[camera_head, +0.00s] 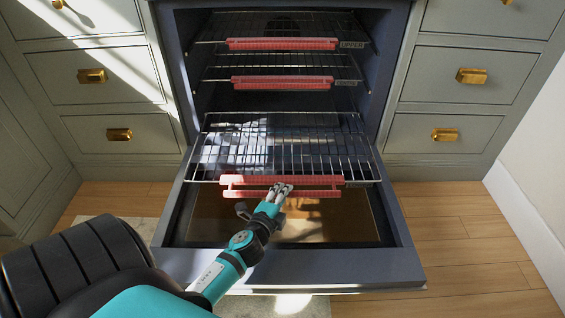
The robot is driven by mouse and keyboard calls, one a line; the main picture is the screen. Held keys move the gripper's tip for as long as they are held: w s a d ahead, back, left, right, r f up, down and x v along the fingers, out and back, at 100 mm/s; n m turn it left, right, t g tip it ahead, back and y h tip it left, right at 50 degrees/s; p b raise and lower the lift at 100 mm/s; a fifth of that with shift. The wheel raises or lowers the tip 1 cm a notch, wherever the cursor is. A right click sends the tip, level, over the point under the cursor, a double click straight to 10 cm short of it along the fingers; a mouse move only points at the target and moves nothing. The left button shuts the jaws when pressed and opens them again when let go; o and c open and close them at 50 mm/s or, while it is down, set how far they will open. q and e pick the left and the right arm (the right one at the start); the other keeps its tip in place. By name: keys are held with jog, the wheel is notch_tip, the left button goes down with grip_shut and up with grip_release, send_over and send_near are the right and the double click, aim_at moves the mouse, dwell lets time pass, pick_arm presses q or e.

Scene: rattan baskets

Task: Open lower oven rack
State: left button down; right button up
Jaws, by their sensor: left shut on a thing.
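The lower oven rack (205,160) is a wire grid that sticks out of the oven, above the lowered door. A red handle bar (318,187) runs along its front edge. My left gripper (281,189) is shut on this red handle near its middle, and its fingers hide a small part of it. Two more racks, the middle rack (345,92) and the upper rack (352,37), sit higher inside the oven, each with a red front bar. My right gripper is not in view.
The open oven door (395,262) lies flat below the rack. Grey cabinets with brass handles, such as the right drawer (470,75), stand on both sides. Wooden floor (455,225) is clear at the right. A white wall (530,190) bounds the far right.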

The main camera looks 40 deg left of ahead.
pick_arm(q)
jog(key=c, duration=1.2)
grip_release()
jog(key=v, duration=1.2)
jog(key=shift+d, duration=0.1)
jog(key=shift+w+r, duration=0.1)
